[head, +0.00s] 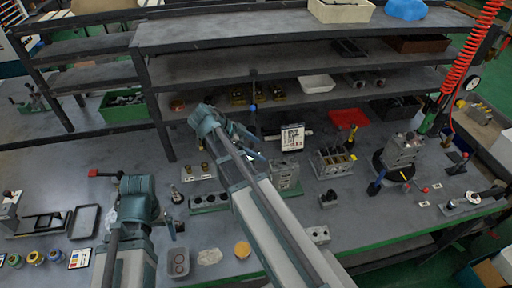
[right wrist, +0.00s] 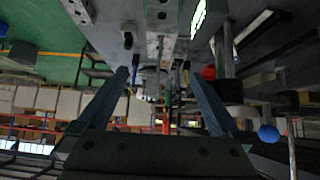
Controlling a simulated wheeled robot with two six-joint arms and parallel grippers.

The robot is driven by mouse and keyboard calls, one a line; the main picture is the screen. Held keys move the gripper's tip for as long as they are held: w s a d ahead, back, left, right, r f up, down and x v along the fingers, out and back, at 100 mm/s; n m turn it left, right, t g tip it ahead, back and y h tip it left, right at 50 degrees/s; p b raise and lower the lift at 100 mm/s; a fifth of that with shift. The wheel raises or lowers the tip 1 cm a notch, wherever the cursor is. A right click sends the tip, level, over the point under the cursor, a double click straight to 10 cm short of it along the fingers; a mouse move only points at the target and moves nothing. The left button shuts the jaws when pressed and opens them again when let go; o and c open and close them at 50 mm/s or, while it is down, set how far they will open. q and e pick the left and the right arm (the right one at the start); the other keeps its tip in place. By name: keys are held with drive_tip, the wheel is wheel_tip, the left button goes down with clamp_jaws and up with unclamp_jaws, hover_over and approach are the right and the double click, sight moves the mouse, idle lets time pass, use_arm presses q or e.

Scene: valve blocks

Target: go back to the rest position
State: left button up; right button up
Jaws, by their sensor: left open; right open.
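In the head view my left gripper (head: 174,210) is low on the left over the grey workbench (head: 110,170), beside its teal wrist. Its fingers are small and partly hidden, and they look open and empty. My right arm reaches up across the middle. My right gripper (head: 246,146) is near the shelf front, above the back of the bench. In the right wrist view its two fingers (right wrist: 163,95) stand wide apart with nothing held between them. Parts of the bench behind my right arm are hidden.
Valve blocks (head: 333,162) and a round fixture (head: 394,160) stand right of my right arm. Shelves (head: 300,97) run along the back. A grey box (head: 178,262) and dark trays (head: 84,222) lie near my left arm.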

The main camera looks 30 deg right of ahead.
sight(284, 164)
drive_tip(key=b+x, duration=0.8)
drive_tip(key=x, duration=0.4)
drive_tip(key=shift+f+b, duration=0.15)
drive_tip(key=shift+b, duration=0.25)
drive_tip(key=shift+b+x, duration=0.5)
drive_tip(key=shift+x, duration=0.3)
drive_tip(key=shift+s, duration=0.1)
